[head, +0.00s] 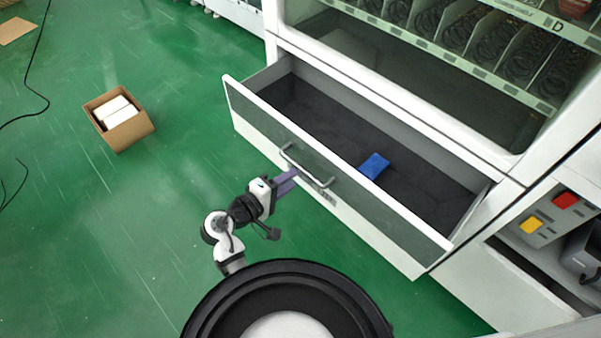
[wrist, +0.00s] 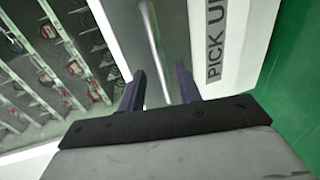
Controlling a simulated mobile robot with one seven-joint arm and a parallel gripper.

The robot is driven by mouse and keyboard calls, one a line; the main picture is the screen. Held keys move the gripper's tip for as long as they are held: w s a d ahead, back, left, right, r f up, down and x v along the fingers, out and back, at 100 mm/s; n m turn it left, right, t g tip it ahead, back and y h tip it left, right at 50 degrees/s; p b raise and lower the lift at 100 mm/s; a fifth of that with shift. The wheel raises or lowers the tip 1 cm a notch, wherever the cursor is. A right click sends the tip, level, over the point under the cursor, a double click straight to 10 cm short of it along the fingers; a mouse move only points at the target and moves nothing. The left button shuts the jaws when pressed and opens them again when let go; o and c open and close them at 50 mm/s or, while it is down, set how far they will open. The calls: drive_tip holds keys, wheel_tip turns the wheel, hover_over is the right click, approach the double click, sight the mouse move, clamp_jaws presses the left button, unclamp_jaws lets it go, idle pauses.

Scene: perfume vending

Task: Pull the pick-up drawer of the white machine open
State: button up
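The pick-up drawer (head: 352,188) of the white machine (head: 335,62) stands pulled out, with its dark inside showing. A blue box (head: 374,166) lies in it. The grey bar handle (head: 307,168) is on the drawer's front; it also shows in the wrist view (wrist: 156,48). My gripper (head: 290,176) is at the handle's left end in the head view. In the wrist view, its two dark fingers (wrist: 159,75) are apart, with the bar running between them and gaps visible on both sides. Contact with the bar cannot be told.
An open cardboard box (head: 124,134) with white boxes inside stands on the green floor at left. A black cable (head: 38,80) lies at far left. A panel with red and yellow buttons (head: 548,212) is at right.

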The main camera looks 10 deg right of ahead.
drive_tip(key=v, duration=0.7)
drive_tip(key=shift+s+a, duration=0.2)
